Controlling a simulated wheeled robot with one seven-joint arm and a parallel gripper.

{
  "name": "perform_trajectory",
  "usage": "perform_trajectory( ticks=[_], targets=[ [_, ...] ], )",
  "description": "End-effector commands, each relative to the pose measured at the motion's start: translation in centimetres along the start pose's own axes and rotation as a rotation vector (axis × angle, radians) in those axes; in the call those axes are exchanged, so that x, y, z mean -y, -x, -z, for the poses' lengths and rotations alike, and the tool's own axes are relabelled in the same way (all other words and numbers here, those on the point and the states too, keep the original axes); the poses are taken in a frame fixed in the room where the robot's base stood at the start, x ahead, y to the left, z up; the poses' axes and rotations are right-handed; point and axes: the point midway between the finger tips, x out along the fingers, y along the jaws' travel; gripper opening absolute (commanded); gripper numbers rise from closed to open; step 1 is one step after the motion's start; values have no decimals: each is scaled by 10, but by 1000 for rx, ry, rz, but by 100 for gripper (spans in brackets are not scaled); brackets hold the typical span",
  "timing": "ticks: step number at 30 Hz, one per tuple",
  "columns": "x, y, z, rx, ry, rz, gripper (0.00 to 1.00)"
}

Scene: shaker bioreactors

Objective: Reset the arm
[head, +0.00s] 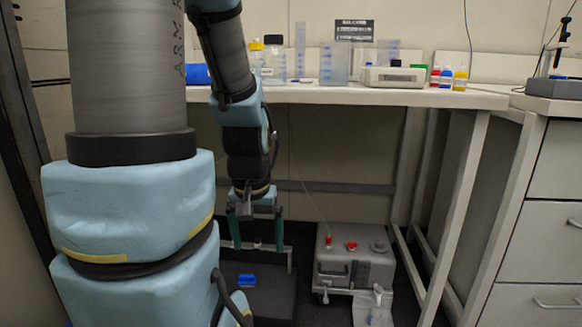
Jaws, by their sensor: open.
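My gripper (258,247) hangs low under the bench in the head view, pointing down. Its two green fingers are spread apart, with nothing visibly held between them. My blue and grey arm fills the left and middle of the view, reaching down past the bench's front edge. Below the gripper is a dark low platform (268,300) with a small blue object (246,280) on it. A light rail (222,244) runs behind the fingertips; I cannot tell whether they touch it.
A grey box (355,268) with red caps stands on the floor right of the gripper. The white bench (420,98) carries bottles, racks and a pale device (393,77). Its slanted leg (455,210) and a drawer cabinet (540,190) stand at right.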

Motion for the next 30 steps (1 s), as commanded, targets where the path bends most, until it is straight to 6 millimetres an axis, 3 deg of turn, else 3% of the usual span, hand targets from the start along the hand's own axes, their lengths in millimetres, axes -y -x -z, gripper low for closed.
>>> perform_trajectory(
  ticks=[1, 21, 27, 30],
  targets=[
    [0, 27, 4, -1, 0, 0, 94],
    [-1, 238, 34, -1, 0, -1, 94],
    [-1, 289, 41, -1, 1, -1, 94],
    [-1, 303, 42, -1, 0, -1, 94]
  ],
)
